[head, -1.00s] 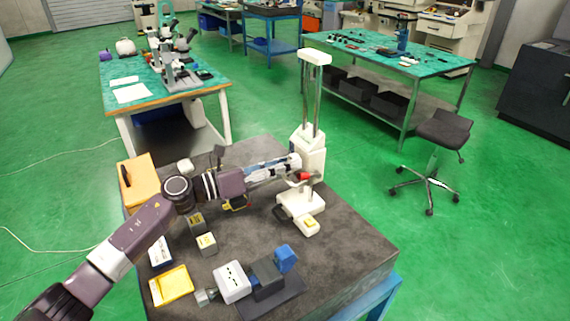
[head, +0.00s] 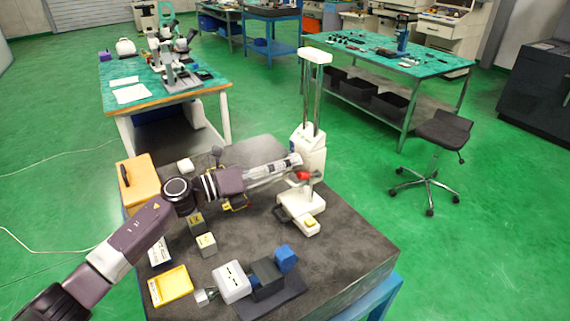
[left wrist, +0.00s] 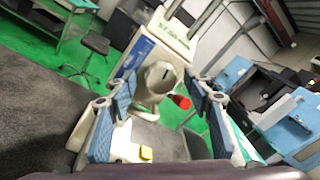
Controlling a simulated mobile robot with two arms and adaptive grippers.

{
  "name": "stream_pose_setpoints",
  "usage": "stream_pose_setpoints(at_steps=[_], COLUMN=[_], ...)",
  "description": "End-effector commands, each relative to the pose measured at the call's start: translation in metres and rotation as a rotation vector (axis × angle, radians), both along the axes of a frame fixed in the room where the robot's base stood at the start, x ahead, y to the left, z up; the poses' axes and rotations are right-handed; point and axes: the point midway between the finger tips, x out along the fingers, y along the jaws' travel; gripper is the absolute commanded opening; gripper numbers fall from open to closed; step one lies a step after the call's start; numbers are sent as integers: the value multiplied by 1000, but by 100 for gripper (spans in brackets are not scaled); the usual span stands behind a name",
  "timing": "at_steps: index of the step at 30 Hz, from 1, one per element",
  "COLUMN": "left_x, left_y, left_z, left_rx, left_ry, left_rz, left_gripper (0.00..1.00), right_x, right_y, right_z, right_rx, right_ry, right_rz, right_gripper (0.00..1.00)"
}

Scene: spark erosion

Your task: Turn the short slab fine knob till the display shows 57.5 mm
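The white height gauge (head: 309,150) stands upright on the dark table, with two columns and a carriage. My left gripper (head: 297,161) points at its carriage from the left. In the left wrist view, my left gripper (left wrist: 160,90) is open, with its blue-padded fingers apart on either side of a pale round knob (left wrist: 160,76) with a dark slot. I cannot tell whether this is the short slab knob or whether the fingers touch it. A red-ended knob (left wrist: 180,101) sits just below and right of it. My right gripper is not in view.
On the same table (head: 345,240) are an orange box (head: 142,180), a yellow tray (head: 171,286), a white box (head: 231,281), a blue block (head: 286,258) and small blocks. The table's right side is clear. A stool (head: 440,135) stands beyond on the green floor.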

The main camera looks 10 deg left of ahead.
Motion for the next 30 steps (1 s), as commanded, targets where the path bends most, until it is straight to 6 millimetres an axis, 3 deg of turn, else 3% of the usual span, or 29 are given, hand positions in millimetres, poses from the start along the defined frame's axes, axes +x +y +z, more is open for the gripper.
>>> stream_pose_setpoints(at_steps=[8,21,30], left_x=[-4,-56,-74], left_y=[5,70,93], left_z=[-1,-4,-4], left_rx=[0,1,1], left_ry=[0,4,1], left_rz=[1,1,0], left_gripper=[47,47,47], right_x=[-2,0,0], right_y=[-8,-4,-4], right_z=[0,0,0], right_rx=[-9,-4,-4], right_ry=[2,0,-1], right_rz=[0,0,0], right_gripper=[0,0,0])
